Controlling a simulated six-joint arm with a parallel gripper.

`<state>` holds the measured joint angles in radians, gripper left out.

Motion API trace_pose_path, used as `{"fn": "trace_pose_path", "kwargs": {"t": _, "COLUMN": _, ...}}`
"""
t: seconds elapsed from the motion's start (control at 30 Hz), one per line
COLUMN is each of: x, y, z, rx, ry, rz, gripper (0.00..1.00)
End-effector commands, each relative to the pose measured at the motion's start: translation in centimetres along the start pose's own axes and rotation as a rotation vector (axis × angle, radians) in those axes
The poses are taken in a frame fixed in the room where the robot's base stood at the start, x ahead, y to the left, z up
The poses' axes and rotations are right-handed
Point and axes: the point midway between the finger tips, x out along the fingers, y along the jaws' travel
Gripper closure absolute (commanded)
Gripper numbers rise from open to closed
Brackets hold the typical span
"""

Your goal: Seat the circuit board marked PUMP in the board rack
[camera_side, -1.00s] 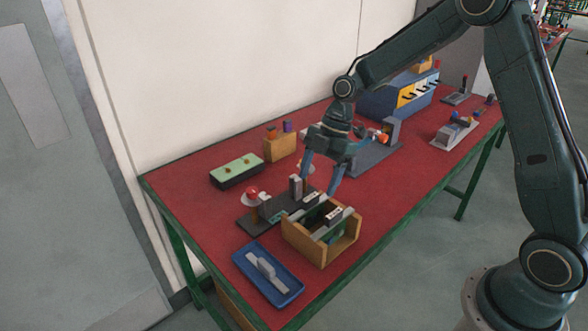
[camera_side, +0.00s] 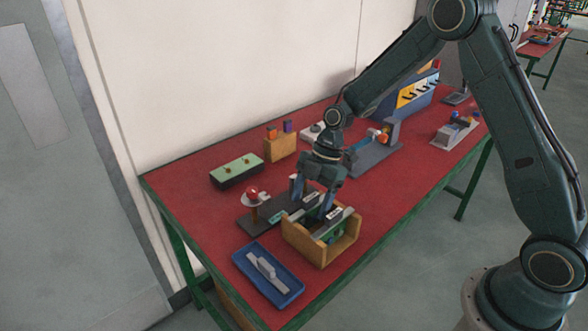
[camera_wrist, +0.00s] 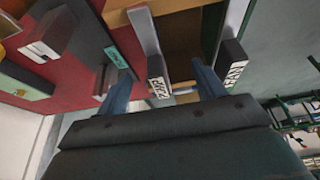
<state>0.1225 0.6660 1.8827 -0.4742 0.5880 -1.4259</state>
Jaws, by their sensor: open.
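A wooden box (camera_side: 314,250) near the table's front edge holds upright boards with pale handles. My gripper (camera_side: 312,200) is low over its back part, jaws open and pointing down. In the wrist view, a board (camera_wrist: 158,80) with a dark, labelled end block stands between my two open fingers, with a gap on each side. Its label may read PUMP, but is too small to be sure. A second labelled board (camera_wrist: 234,68) stands right of the fingers; it also shows at the box's front in the side view (camera_side: 334,224). I cannot tell which fixture is the board rack.
A dark base plate (camera_side: 258,228) with a red-topped post lies beside the box. A blue tray (camera_side: 249,257) holding a grey part is at front left. A green-topped block (camera_side: 236,170) and an orange block (camera_side: 280,148) stand behind.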

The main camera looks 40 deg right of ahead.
Motion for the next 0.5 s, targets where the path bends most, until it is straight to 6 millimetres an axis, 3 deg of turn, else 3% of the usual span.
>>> {"fn": "trace_pose_path", "kwargs": {"t": 0.07, "x": 0.0, "y": -0.01, "z": 0.0, "rx": 0.0, "ry": 0.0, "rz": 0.0, "gripper": 0.33}}
{"fn": "trace_pose_path", "kwargs": {"t": 0.4, "x": -0.02, "y": 0.0, "z": 0.01, "rx": 0.0, "ry": 0.0, "rz": 0.0, "gripper": 1.0}}
{"fn": "trace_pose_path", "kwargs": {"t": 0.5, "x": -0.04, "y": 0.01, "z": 0.0, "rx": 0.0, "ry": 0.0, "rz": 0.0, "gripper": 1.0}}
